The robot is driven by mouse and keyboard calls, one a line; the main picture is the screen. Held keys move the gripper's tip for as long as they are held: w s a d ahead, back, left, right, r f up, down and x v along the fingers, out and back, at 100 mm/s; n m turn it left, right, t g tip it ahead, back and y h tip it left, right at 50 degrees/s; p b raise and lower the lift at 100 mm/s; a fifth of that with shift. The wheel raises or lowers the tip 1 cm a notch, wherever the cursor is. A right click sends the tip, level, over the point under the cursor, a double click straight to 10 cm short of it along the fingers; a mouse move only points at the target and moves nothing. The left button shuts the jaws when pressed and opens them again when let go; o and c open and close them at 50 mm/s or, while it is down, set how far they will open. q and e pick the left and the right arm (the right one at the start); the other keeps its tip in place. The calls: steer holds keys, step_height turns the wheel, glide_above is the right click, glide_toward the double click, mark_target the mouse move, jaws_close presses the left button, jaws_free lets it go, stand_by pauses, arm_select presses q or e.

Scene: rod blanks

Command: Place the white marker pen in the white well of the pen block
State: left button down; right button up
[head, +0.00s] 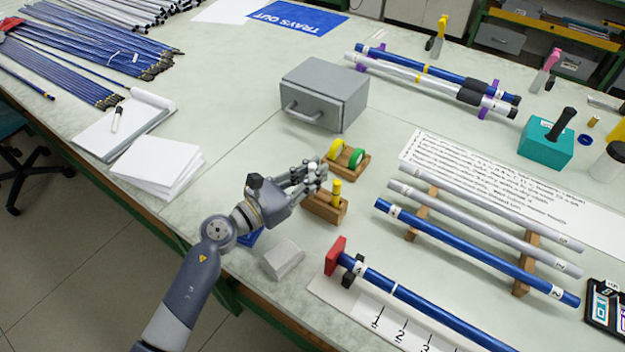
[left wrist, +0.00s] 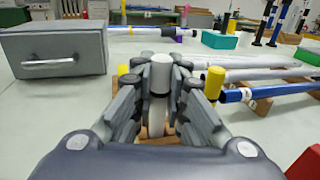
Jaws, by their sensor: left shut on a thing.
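My left gripper (head: 312,176) is shut on the white marker pen, directly over the wooden pen block (head: 322,209). The white well is hidden. My right gripper is not in view.
A wooden tape holder with yellow and green rolls (head: 354,156) stands just behind the block. A grey drawer box (head: 325,92) is farther back. A grey wedge-like block (head: 283,259) lies in front. Blue and silver rods (head: 470,250) rest on the right.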

arm_select(q)
steer(key=shift+f, duration=0.55)
steer(key=shift+f, duration=0.1)
steer(key=c, duration=2)
jaws_free()
steer(key=shift+f, duration=0.1)
steer(key=shift+c, duration=0.2)
steer(key=o, duration=0.4)
steer(key=shift+o, duration=0.2)
steer(key=shift+r, duration=0.3)
steer(key=b+v, duration=0.1)
steer(key=v, duration=0.4)
steer(key=b+v, duration=0.2)
steer(key=v, duration=0.3)
steer(key=shift+s+a+f, duration=0.15)
steer(key=shift+s+f, duration=0.05)
steer(key=shift+f, duration=0.05)
steer(key=shift+s+a+r, duration=0.15)
steer(key=shift+s+a, duration=0.3)
steer(key=shift+a, duration=0.1)
